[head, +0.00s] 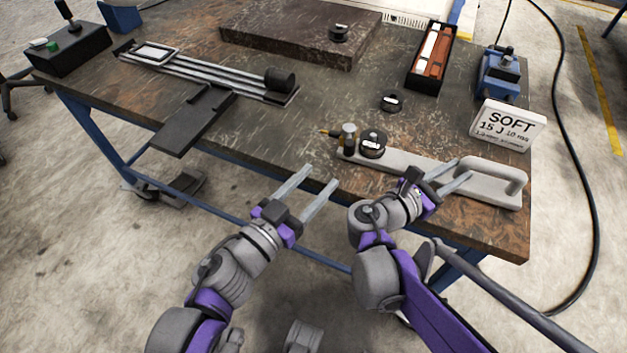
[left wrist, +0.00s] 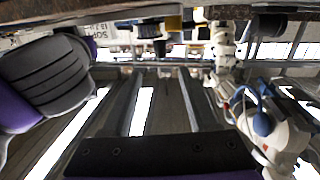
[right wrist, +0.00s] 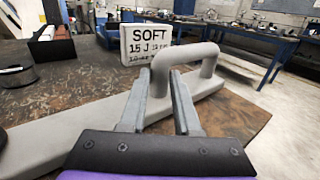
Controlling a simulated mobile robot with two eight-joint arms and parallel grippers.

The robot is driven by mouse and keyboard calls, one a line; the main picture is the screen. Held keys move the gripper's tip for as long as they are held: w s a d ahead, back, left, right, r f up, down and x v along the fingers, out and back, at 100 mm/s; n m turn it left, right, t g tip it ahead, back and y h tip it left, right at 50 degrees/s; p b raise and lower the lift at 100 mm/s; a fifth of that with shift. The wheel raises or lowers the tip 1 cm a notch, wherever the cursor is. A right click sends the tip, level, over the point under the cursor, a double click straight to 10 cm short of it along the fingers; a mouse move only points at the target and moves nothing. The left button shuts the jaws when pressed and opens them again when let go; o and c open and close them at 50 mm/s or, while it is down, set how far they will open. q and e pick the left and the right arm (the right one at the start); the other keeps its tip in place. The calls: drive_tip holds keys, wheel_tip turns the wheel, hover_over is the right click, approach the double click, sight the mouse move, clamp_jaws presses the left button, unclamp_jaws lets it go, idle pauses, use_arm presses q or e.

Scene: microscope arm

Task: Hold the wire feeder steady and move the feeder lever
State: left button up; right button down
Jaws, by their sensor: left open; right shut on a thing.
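The wire feeder (head: 410,168) is a long light-grey bar near the right front edge of the table, with a raised loop handle at its right end. Its left end carries a dark spool (head: 373,143) and a small brass-tipped post (head: 348,137), which may be the lever; I cannot tell for sure. My right gripper (head: 462,178) is shut on the feeder's handle; the right wrist view shows the fingers (right wrist: 166,88) at the handle's near leg. My left gripper (head: 320,180) is open and empty, in front of the table edge, left of and below the post.
A sign reading SOFT (head: 508,125) stands behind the handle. A black ring (head: 392,100), a box with brown and white blocks (head: 432,55) and a blue device (head: 498,75) are further back. A rail fixture (head: 210,75) lies at left. The table middle is mostly clear.

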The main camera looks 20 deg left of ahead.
sight(346, 150)
use_arm(q)
drive_tip(key=shift+w, duration=0.15)
drive_tip(key=shift+f+t+h, duration=0.5)
drive_tip(key=shift+f+t, duration=1.6)
drive_tip(key=shift+f, duration=0.15)
drive_tip(key=x, duration=1.2)
drive_tip(key=shift+w, duration=0.25)
clamp_jaws()
